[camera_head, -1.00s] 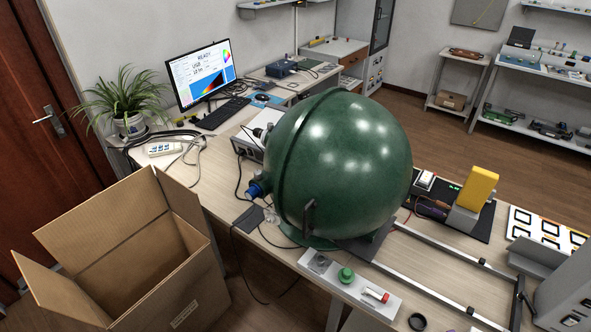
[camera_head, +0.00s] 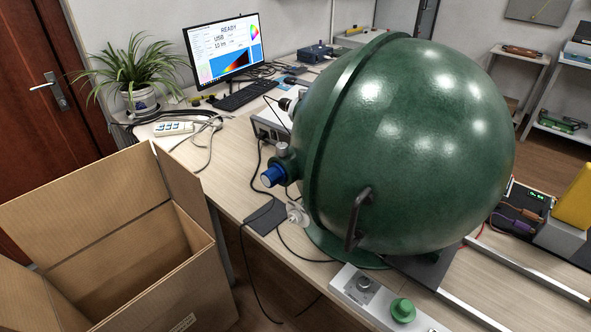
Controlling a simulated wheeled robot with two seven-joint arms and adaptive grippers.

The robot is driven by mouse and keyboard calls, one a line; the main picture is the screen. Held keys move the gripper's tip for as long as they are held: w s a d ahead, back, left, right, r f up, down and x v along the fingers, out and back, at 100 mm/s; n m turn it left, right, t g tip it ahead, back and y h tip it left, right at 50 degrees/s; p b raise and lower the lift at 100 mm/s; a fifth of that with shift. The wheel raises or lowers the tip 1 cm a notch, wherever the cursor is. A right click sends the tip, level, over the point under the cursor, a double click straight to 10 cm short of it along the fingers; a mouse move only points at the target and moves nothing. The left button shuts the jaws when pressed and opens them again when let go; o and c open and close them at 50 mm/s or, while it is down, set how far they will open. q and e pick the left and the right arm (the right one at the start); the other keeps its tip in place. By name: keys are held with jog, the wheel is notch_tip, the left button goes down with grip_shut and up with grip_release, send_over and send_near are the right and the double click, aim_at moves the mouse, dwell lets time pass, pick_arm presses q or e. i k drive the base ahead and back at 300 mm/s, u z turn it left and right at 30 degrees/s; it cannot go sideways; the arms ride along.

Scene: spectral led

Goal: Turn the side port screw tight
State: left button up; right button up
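A large green sphere (camera_head: 430,150) stands on the table, with a seam flange around it and a dark handle (camera_head: 355,218) on its front. On its left side a port carries a blue cap (camera_head: 273,175) with a small grey knob (camera_head: 281,148) above it. A pale round knob-like part (camera_head: 297,213) sits lower on the same side. I cannot tell for sure which of these is the side port screw, or how tight it is. Neither of my grippers shows in the head view.
An open cardboard box (camera_head: 205,240) stands at the left, beside the table. A grey panel (camera_head: 352,282) with a green knob (camera_head: 403,309) lies at the front edge. Cables hang below the port. A monitor (camera_head: 222,50), keyboard and plant are behind. Metal rails (camera_head: 530,268) run at the right.

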aim_at(282, 148)
jog(key=u, duration=1.75)
jog(key=k, duration=1.2)
jog(key=z, duration=0.9)
